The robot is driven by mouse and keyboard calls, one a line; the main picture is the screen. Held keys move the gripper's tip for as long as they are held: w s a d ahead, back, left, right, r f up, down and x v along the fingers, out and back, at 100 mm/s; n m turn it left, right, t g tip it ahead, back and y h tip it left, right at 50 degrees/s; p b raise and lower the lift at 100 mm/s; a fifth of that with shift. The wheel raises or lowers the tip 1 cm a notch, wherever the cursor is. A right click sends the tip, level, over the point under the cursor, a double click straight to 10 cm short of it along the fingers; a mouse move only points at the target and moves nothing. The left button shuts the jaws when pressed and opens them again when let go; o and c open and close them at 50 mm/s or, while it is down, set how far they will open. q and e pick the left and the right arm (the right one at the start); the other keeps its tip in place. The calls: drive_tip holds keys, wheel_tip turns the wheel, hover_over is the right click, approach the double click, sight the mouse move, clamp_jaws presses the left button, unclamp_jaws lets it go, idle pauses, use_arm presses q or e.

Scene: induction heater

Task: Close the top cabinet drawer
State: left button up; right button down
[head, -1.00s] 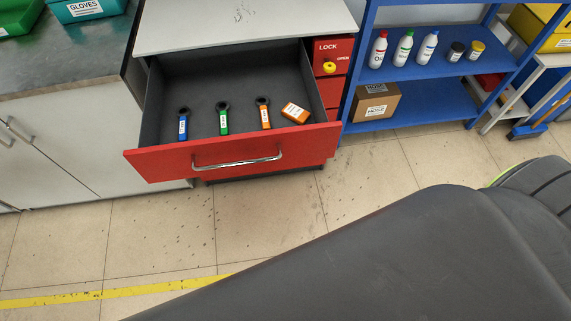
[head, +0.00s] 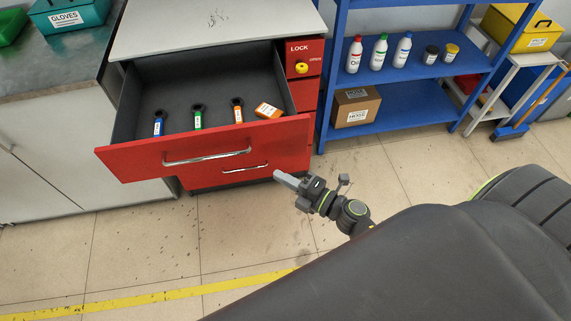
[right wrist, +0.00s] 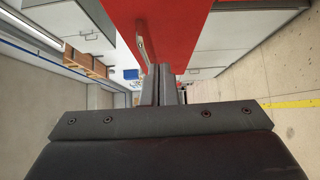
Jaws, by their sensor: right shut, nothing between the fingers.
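The red top drawer (head: 125,161) of the cabinet (head: 215,22) is pulled well out in the head view. Its chrome handle (head: 207,158) runs across the front. My right gripper (head: 279,176) is shut and empty, to the right of and lower in the picture than the drawer front. In the right wrist view the shut fingers (right wrist: 167,85) point toward a red surface (right wrist: 180,25) with a metal handle (right wrist: 144,45); contact cannot be told. My left gripper is out of view.
A lower drawer with its own handle (head: 245,168) is below. The lock panel with a yellow knob (head: 302,67) is beside the open drawer. A blue shelf (head: 400,102) with bottles and a cardboard box (head: 356,105) stands to the right. The tiled floor (head: 150,245) in front is clear.

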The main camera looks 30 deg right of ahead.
drive_tip(key=shift+w+a+p, duration=0.2)
drive_tip(key=shift+w+a, duration=0.15)
drive_tip(key=shift+w, duration=1.35)
drive_tip(key=shift+w+a+p, duration=0.15)
drive_tip(key=shift+w+a, duration=0.25)
drive_tip(key=shift+w, duration=1.25)
drive_tip(key=shift+w+a+p, duration=0.2)
drive_tip(key=shift+w+a, duration=0.15)
drive_tip(key=shift+w, duration=1.35)
drive_tip(key=shift+w, duration=0.1)
